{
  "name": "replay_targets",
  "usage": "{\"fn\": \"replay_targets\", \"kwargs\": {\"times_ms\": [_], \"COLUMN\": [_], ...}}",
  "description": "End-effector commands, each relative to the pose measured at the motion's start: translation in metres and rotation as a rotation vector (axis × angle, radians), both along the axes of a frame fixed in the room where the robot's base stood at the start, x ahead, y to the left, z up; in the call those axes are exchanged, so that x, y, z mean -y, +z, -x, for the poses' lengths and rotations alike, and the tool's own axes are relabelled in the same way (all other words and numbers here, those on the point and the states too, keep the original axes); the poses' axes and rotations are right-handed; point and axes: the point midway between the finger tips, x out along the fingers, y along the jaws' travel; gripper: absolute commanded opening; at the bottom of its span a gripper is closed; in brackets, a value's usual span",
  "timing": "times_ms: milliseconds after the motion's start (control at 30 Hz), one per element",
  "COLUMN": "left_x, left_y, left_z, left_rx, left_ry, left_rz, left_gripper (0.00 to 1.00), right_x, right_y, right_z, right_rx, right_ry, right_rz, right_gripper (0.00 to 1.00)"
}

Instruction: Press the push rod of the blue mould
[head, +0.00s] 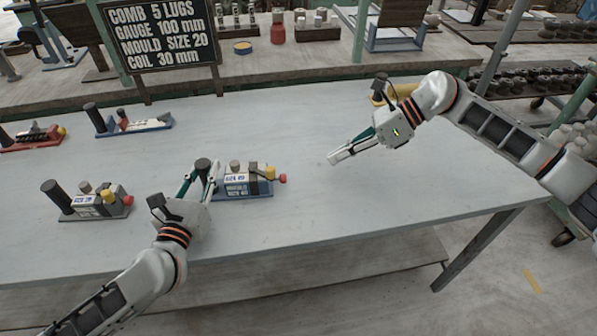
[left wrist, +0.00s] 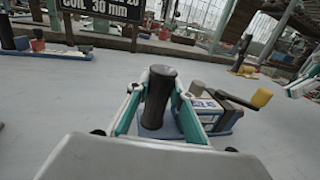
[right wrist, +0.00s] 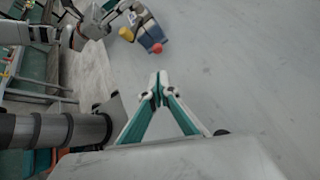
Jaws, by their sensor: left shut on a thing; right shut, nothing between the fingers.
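The blue-based mould (head: 246,196) stands mid-table, with grey blocks and a white label. It has a yellow knob (head: 269,172) and a red-tipped rod (head: 283,178) at its right end. My left gripper (head: 203,172) is shut on the dark upright handle at its left end; the left wrist view shows this dark handle (left wrist: 160,92) between the fingers. My right gripper (head: 333,158) is shut and empty, to the right of the red tip and apart from it. In the right wrist view the red tip (right wrist: 157,48) lies beyond the closed fingers.
A grey-based mould (head: 100,210) stands to the left. A red-based mould (head: 32,138) and another blue-based one (head: 135,125) stand at the back left. A black sign (head: 160,38) stands behind. The tabletop (head: 370,205) right of the mould is clear.

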Motion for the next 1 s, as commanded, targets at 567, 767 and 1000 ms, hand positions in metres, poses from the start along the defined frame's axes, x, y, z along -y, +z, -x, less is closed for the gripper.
{"fn": "replay_targets", "kwargs": {"times_ms": [567,767,1000], "left_x": [0.000,0.000,0.000], "left_y": [0.000,0.000,0.000], "left_z": [0.000,0.000,0.000], "left_rx": [0.001,0.001,0.001], "left_ry": [0.001,0.001,0.001], "left_rz": [0.000,0.000,0.000], "left_gripper": [0.00,0.00,0.00], "right_x": [0.017,0.016,-0.001], "right_y": [0.013,0.012,-0.004], "right_z": [-0.008,-0.008,-0.006], "right_rx": [0.301,0.301,0.297], "right_ry": [0.277,0.277,0.278], "right_rz": [0.105,0.104,0.101], "right_gripper": [0.00,0.00,0.00]}}
